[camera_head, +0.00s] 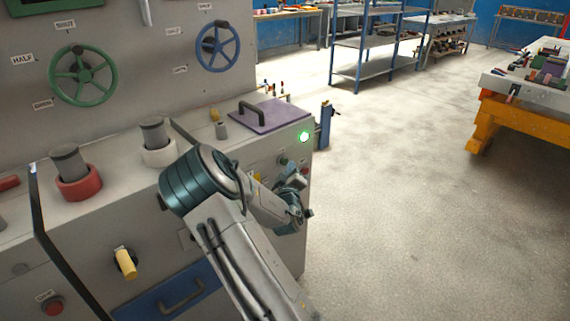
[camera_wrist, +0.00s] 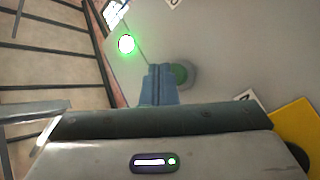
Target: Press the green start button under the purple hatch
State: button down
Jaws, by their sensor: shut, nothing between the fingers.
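The purple hatch (camera_head: 268,115) lies closed on top of the machine's right end, with a dark handle. Below it on the front face is a small green button (camera_head: 283,161). In the wrist view the green button (camera_wrist: 181,74) sits in a grey collar, partly covered by my fingers. My gripper (camera_head: 293,184) is in front of this face. In the wrist view its blue fingers (camera_wrist: 160,68) are together and empty, their tips just left of the button's centre. I cannot tell whether they touch it.
A lit green lamp (camera_head: 304,136) is at the panel's upper right corner; the wrist view also shows it (camera_wrist: 126,43). A red button (camera_head: 305,171) is close to my gripper. A yellow part (camera_wrist: 300,128) is at the wrist view's right. Open floor (camera_head: 400,200) lies to the right.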

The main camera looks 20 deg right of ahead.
jog(key=shift+s, duration=0.15)
jog(key=s, duration=0.1)
jog(key=s+d, duration=0.1)
jog(key=s, duration=0.1)
jog(key=s+b, duration=0.1)
jog(key=shift+s+d, duration=0.3)
jog(key=shift+d, duration=0.1)
dwell(0.8)
jog(key=s+a+r+m+g+y+p, duration=0.65)
jog(key=s+a+g, duration=0.25)
jog(key=s+a, duration=0.3)
jog(key=s+a+r+g+p, duration=0.1)
jog(key=s+a+r, duration=0.1)
jog(key=s, duration=0.4)
jog(key=s+a+r+n+g+y+p, duration=0.1)
jog(key=s+a+r+g, duration=0.1)
jog(key=s+r, duration=0.3)
jog(key=s+a+r+g+p, duration=0.1)
jog(key=s+a+r+g, duration=0.1)
jog(key=s, duration=0.6)
jog(key=shift+s+r+n+y, duration=0.3)
jog(key=shift+r+n+y, duration=0.05)
jog(key=shift+r, duration=0.4)
